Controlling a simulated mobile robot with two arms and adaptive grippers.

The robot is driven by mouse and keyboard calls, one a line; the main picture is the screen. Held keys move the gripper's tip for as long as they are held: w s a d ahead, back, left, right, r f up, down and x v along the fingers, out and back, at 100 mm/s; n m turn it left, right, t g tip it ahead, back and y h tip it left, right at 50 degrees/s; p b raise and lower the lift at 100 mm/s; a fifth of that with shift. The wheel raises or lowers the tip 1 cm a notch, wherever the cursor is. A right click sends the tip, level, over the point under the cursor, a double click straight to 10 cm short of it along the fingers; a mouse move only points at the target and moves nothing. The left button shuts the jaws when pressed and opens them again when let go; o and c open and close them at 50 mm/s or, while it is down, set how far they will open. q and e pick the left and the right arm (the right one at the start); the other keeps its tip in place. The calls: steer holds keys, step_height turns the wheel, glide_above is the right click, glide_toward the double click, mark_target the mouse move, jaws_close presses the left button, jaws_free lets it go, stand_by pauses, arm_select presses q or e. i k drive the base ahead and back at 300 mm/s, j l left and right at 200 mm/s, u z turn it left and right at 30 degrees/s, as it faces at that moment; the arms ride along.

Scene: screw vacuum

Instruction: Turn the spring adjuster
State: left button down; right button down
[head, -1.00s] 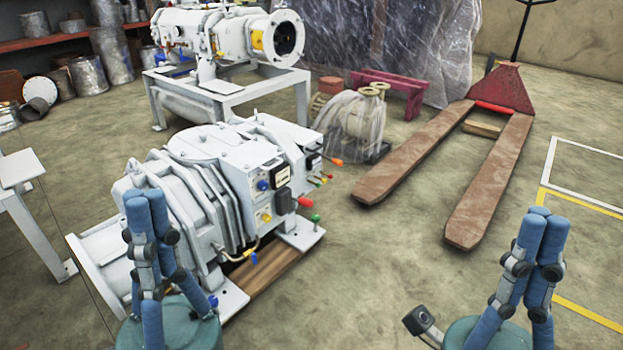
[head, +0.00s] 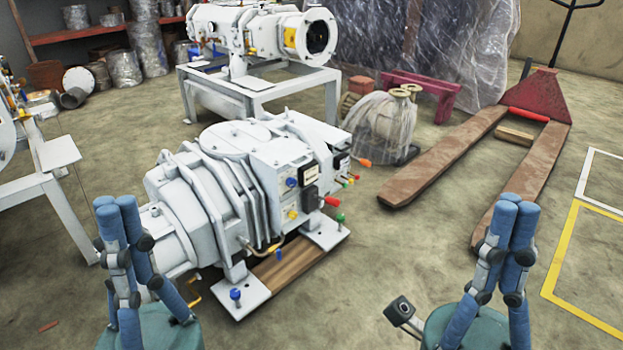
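A white screw vacuum pump (head: 215,190) stands on the floor at centre left in the head view. Its near right face carries several coloured knobs: blue (head: 291,182), red (head: 331,201), green (head: 340,218) and orange (head: 364,162). I cannot tell which part is the spring adjuster. My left gripper (head: 115,202) is at the lower left, in front of the pump's left end. Its blue fingers meet at the tips with nothing seen between them. My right gripper (head: 517,202) is at the lower right, well clear of the pump, with its fingertips together and empty.
A second white machine (head: 265,32) sits on a metal frame behind. A wrapped pump (head: 378,125) and a rusty pallet jack (head: 445,160) stand to the right. A white table (head: 57,152) is at the left. Floor between pump and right gripper is clear.

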mark_target(291, 182)
steer(key=u, duration=0.35)
steer(key=i+l+u, duration=0.1)
steer(key=l+u, duration=0.2)
steer(key=i+l+u, duration=0.1)
steer(key=l+u, duration=0.45)
steer(key=l, duration=0.15)
steer(key=l+u, duration=0.35)
steer(key=l, duration=2.8)
